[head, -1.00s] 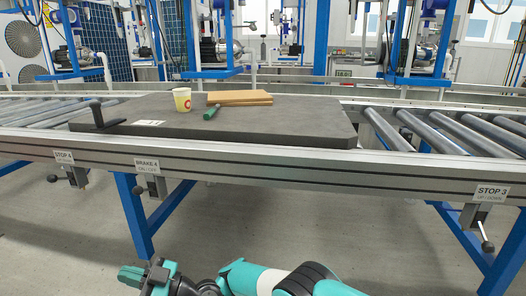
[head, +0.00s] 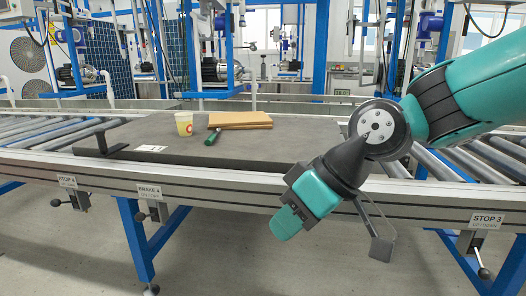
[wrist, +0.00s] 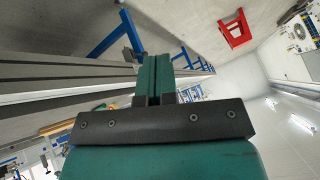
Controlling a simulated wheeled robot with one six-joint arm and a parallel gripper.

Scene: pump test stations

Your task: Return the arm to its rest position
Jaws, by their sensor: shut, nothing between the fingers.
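My gripper (head: 284,218) is in front of the conveyor's near rail in the head view, pointing down and to the left. My arm comes in from the right edge and covers part of the rollers. In the wrist view my gripper (wrist: 156,75) shows its two teal fingers side by side and touching, with nothing between them.
A dark grey pallet (head: 150,135) on the conveyor carries a yellow cup (head: 184,123), a brown board (head: 240,120) and a green cylindrical item (head: 213,137). The near rail (head: 200,183) has labelled stop and brake levers. A red frame (wrist: 235,28) stands on the floor in the wrist view.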

